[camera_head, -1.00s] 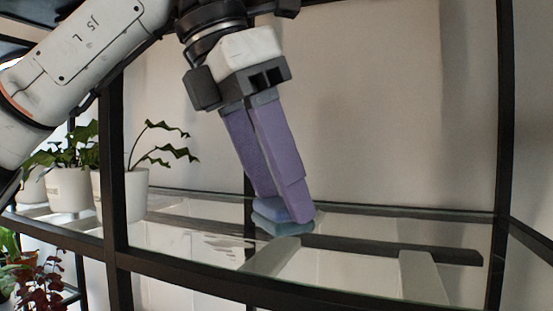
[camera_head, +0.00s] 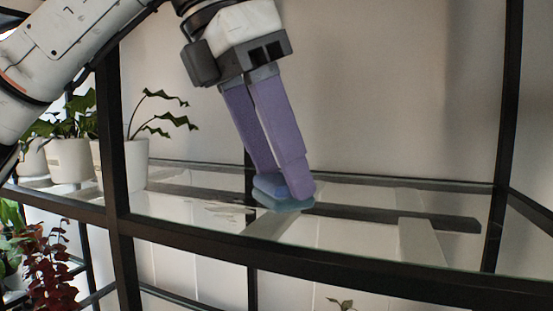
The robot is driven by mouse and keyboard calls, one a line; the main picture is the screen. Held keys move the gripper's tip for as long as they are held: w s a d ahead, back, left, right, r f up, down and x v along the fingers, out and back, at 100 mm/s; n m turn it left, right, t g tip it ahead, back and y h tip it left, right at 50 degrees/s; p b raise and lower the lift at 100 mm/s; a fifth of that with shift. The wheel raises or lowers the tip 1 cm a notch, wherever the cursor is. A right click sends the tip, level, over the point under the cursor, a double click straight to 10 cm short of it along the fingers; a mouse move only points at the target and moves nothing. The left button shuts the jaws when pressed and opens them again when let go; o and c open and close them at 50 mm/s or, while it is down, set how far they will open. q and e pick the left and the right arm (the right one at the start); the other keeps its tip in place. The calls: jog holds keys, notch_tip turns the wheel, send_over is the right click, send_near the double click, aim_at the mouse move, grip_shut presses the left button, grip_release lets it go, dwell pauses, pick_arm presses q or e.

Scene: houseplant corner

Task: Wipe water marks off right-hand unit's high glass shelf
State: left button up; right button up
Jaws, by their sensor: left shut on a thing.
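My left gripper (camera_head: 281,184) reaches down from the upper left with long purple fingers. It is shut on a blue cloth or pad (camera_head: 268,187), which shows between and beside the fingertips. The pad appears to touch the glass shelf (camera_head: 360,238) of the black-framed unit, near the shelf's middle. Pale streaks, which look like water marks (camera_head: 215,206), lie on the glass just left of the pad. Reflections make their extent hard to tell. My right gripper is not in view.
White pots with green plants (camera_head: 122,165) stand at the left, behind a black upright (camera_head: 113,150). Another black upright (camera_head: 502,140) bounds the shelf at the right. The front rail (camera_head: 330,283) runs along the near edge. The right part of the glass is clear. Red foliage (camera_head: 50,265) is below left.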

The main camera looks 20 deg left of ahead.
pick_arm(q)
jog(key=shift+f+b, duration=0.65)
jog(key=shift+f, duration=0.25)
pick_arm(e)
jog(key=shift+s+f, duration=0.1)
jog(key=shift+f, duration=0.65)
pick_arm(q)
jog(key=shift+a, duration=0.1)
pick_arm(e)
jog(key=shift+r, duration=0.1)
